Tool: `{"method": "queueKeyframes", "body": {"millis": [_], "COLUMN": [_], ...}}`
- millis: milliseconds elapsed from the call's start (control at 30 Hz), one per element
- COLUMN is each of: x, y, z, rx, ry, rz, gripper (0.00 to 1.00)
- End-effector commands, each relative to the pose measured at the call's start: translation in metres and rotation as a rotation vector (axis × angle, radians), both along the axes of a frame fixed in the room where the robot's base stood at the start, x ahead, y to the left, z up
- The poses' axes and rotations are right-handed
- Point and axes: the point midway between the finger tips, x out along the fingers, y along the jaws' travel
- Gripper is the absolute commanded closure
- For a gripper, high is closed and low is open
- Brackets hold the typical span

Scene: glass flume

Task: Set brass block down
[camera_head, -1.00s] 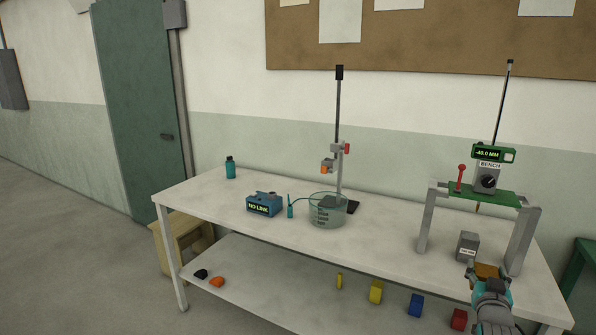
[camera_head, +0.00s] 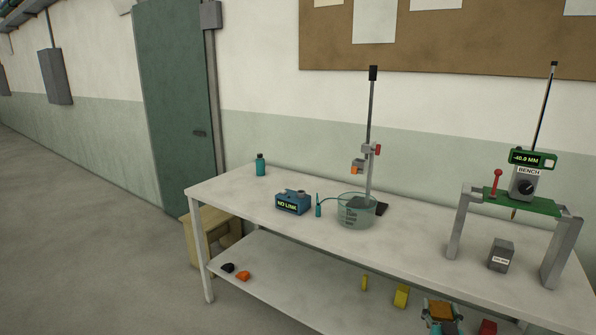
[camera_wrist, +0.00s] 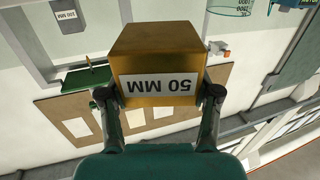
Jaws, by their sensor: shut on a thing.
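The brass block (camera_wrist: 160,50) is a gold-brown cube with a white "50 MM" label, upside down in the wrist view. My gripper (camera_wrist: 162,95) is shut on it, one dark finger at each side. In the head view the brass block (camera_head: 440,310) shows at the bottom edge, in front of the bench's front edge, with my gripper (camera_head: 442,326) just below it. The white bench top (camera_head: 330,240) lies behind and above it in the picture. The block's underside is hidden.
A grey labelled block (camera_head: 501,255) stands under the green-topped gauge stand (camera_head: 522,203) at right. A glass beaker (camera_head: 356,212), a blue "NO LINK" box (camera_head: 293,202) and a teal bottle (camera_head: 260,165) stand further left. The bench's front middle is clear. Small coloured blocks lie on the lower shelf.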

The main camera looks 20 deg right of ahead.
Motion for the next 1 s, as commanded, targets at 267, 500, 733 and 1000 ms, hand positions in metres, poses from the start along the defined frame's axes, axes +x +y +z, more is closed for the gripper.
{"method": "queueKeyframes", "body": {"millis": [267, 500, 733, 1000], "x": [0.020, 0.013, -0.016, -0.057], "y": [0.098, 0.181, 0.256, 0.315], "z": [-0.079, -0.145, -0.206, -0.257], "rx": [0.001, 0.004, 0.011, 0.017], "ry": [0.001, -0.002, -0.004, -0.010], "rz": [0.169, 0.303, 0.423, 0.524], "gripper": [1.00, 1.00, 1.00, 1.00]}}
